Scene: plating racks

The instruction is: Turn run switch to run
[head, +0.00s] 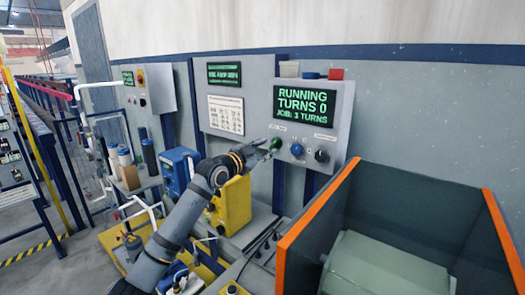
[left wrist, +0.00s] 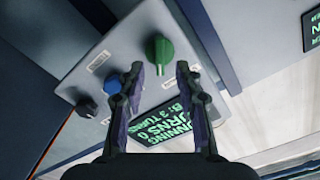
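A grey control box (head: 337,102) carries a green knob (head: 276,143), a blue knob (head: 297,149) and a black knob (head: 321,156) in a row. Its screen (head: 303,103) reads RUNNING, TURNS 0, JOB: 3 TURNS. My left gripper (head: 270,148) is at the green knob. In the left wrist view, the open fingers (left wrist: 160,70) point at the green knob (left wrist: 158,48), which shows just beyond and between the fingertips. The blue knob (left wrist: 112,84) lies left of the fingers. The knob labels are too small to read. My right gripper is not in view.
An orange-edged tank (head: 419,202) with a pale drum (head: 385,268) stands at the right front. A yellow machine (head: 233,203) and a blue one (head: 177,170) stand near my left arm. A second screen (head: 224,74) is on the wall panel.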

